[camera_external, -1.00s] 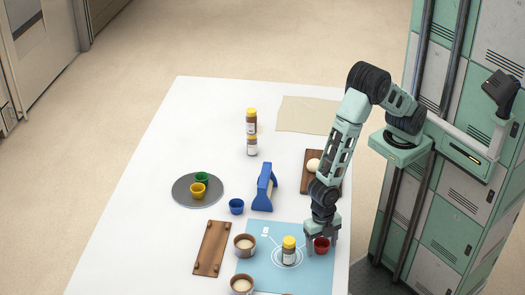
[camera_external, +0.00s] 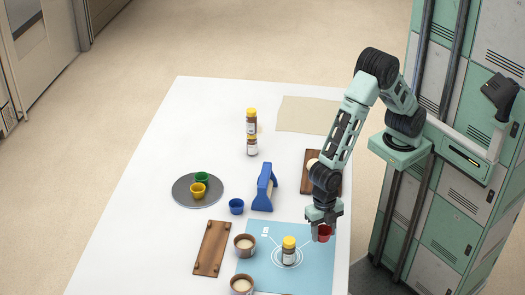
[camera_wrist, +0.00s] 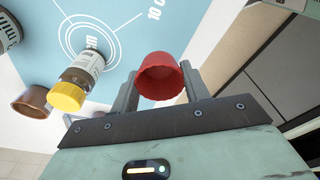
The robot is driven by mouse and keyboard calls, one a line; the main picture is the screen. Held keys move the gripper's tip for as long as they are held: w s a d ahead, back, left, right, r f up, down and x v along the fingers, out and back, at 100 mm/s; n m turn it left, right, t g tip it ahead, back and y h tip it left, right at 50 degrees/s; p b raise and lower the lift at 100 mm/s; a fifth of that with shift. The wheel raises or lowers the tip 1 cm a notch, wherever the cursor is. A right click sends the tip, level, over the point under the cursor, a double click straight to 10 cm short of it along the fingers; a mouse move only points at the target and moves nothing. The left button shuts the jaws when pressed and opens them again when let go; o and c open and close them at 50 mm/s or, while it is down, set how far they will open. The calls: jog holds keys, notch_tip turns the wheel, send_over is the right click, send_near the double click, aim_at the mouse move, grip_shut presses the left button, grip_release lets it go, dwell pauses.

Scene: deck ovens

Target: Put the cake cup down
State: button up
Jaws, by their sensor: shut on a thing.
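A red cake cup (camera_external: 324,234) is held between the two fingers of my gripper (camera_external: 323,226). The cup is by the right side of the light blue mat (camera_external: 312,272) and appears a little above it. In the wrist view the red cup (camera_wrist: 161,77) sits between the fingers of my gripper (camera_wrist: 163,90), with its open mouth partly facing the camera. The cup's underside is hidden.
A yellow-lidded jar (camera_external: 289,252) stands on the mat's printed circles, left of the cup. Brown cups (camera_external: 244,246) stand near the mat's left edge. A grey round plate (camera_external: 180,189) bears green and yellow cups. A blue cup (camera_external: 237,207) and blue-handled tool (camera_external: 264,190) stand behind.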

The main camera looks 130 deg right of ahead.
notch_tip(320, 180, up, 4)
jog(key=shift+w+d, duration=0.3)
jog(key=w+d+m, duration=0.7)
jog(key=w+d, duration=0.1)
jog(key=d, duration=0.3)
jog(key=m+t+h, duration=0.1)
jog(key=m+h, duration=0.1)
jog(key=m, duration=1.3)
send_over(213, 192)
notch_tip(213, 192, down, 5)
jog(key=shift+s+r, duration=0.15)
jog(key=shift+f+p, duration=0.75)
jog(key=shift+f, duration=1.5)
